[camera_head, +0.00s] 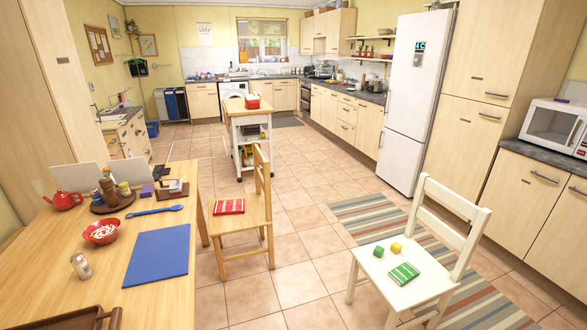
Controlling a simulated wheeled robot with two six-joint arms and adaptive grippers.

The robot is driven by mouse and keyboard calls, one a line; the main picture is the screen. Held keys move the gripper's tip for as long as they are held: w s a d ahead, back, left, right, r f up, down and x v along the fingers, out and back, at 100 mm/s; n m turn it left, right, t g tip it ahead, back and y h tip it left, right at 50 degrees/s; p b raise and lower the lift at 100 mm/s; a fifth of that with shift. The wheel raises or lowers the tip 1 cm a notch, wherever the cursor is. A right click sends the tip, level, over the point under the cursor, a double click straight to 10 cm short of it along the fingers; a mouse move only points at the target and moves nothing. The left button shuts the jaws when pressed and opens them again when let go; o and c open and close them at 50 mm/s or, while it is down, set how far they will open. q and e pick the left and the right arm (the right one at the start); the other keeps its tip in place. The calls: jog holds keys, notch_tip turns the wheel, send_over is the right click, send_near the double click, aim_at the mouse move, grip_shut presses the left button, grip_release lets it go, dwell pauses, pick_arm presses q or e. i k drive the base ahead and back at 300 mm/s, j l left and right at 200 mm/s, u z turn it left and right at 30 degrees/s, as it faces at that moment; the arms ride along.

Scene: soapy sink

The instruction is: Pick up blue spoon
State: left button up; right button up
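The blue spoon (154,211) lies flat on the wooden table (85,268) at the left, just beyond the far edge of a blue mat (157,256). Neither of my grippers shows in the head view.
A wooden chair (240,212) stands beside the table; a white chair (418,258) stands farther right. Tiled floor lies open between.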

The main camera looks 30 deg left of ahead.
aim_at(177, 207)
jog(key=i+u, duration=0.7)
jog(key=u, duration=0.2)
jog(key=i+l+u, duration=0.2)
jog(key=u, duration=0.25)
jog(key=i+u, duration=0.3)
jog(key=u, duration=0.2)
jog(key=i+l+u, duration=0.15)
jog(key=i+u, duration=0.15)
jog(key=u, duration=0.15)
jog(key=i+l+u, duration=0.2)
jog(key=u, duration=0.3)
jog(key=i+l+u, duration=0.3)
jog(key=u, duration=0.15)
jog(key=i+l+u, duration=0.15)
jog(key=l+u, duration=0.35)
jog(key=i+l+u, duration=0.1)
jog(key=l+u, duration=0.35)
